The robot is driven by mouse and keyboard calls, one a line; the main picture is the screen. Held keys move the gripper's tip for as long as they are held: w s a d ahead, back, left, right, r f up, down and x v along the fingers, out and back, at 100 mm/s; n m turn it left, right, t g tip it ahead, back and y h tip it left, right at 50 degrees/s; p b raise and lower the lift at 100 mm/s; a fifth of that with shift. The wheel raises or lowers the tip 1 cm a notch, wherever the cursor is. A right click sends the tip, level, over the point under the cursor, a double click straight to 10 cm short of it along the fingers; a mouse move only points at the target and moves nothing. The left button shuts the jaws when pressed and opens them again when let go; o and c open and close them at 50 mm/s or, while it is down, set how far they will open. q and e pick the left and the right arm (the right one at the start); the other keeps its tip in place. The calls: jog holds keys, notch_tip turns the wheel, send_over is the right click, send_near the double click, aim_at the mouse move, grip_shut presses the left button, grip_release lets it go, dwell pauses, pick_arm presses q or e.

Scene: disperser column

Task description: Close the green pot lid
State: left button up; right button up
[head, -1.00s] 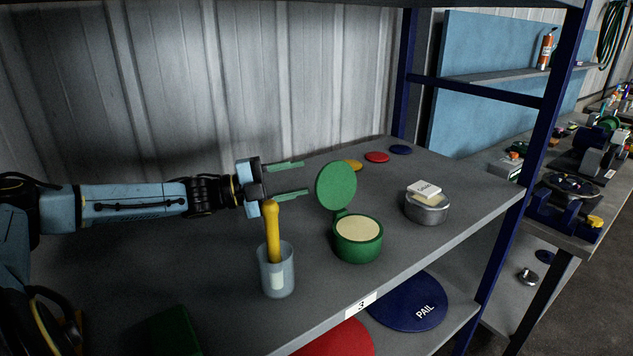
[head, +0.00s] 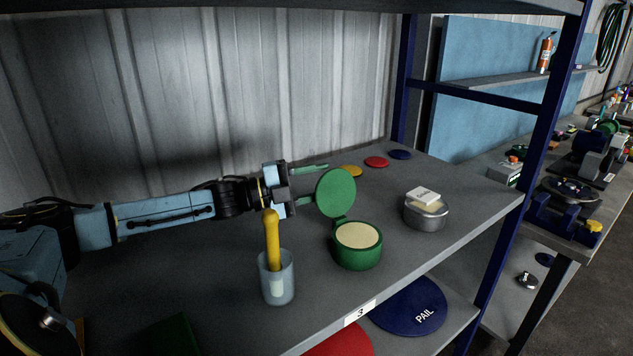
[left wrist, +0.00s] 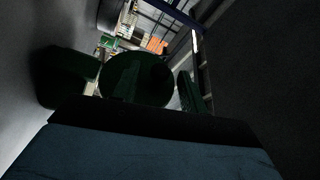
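The green pot (head: 357,252) stands on the grey shelf with pale contents showing. Its round green lid (head: 337,190) stands upright, open, on a hinge at the pot's back edge. My left gripper (head: 315,183) is open just left of and behind the lid, with its two green fingers apart. The lower fingertip is at the lid's left edge, partly hidden by it; I cannot tell whether they touch. In the left wrist view the lid is a dark disc (left wrist: 140,78) straight ahead, in poor light. My right gripper is not in view.
A clear cup (head: 276,280) with a yellow-handled tool (head: 272,238) stands in front of my left gripper. A metal tin (head: 426,215) with a white block (head: 423,195) on it stands right of the pot. Yellow, red and blue discs lie behind. The corrugated wall is close behind.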

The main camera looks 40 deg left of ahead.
aim_at(325, 189)
pick_arm(q)
grip_shut()
jog(key=d+m, duration=0.1)
jog(key=d+r+m+g+p, duration=0.1)
jog(key=m+p, duration=0.1)
jog(key=m, duration=0.1)
jog(key=shift+s+d+r+g+y, duration=0.3)
jog(key=shift+s+d+y, duration=0.1)
jog(key=shift+s+d+r, duration=0.1)
jog(key=shift+s+d, duration=0.05)
jog(key=shift+d, duration=0.35)
jog(key=shift+s+d, duration=0.15)
jog(key=shift+d, duration=0.35)
